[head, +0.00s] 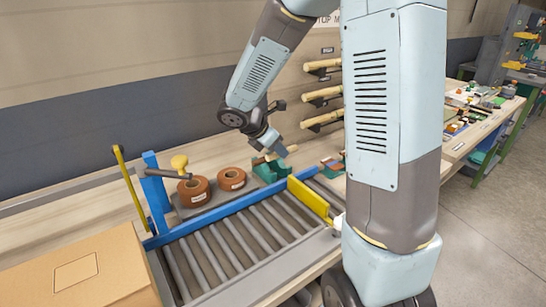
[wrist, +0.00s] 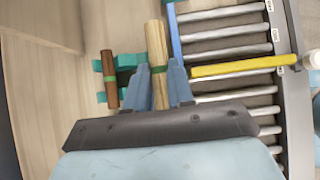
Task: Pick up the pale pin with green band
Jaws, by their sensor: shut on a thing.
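The pale pin with green band (wrist: 155,45) stands out between the fingers of my gripper (wrist: 161,80) in the wrist view. The fingers are shut on it near its green band, one on each side. In the head view my gripper (head: 274,150) is over the green cradle (head: 268,172) beside the roller line, and the pin is mostly hidden there. I cannot tell whether the pin still touches its cradle. A dark brown pin with a green band (wrist: 108,65) lies to the left on green supports (wrist: 128,60).
The roller conveyor (head: 235,245) has a blue rail and a yellow bar (head: 308,197) across it. Two brown rolls (head: 194,191) sit behind it. A cardboard box (head: 85,270) is at front left. Pale rods (head: 322,93) rest on wall pegs behind my arm.

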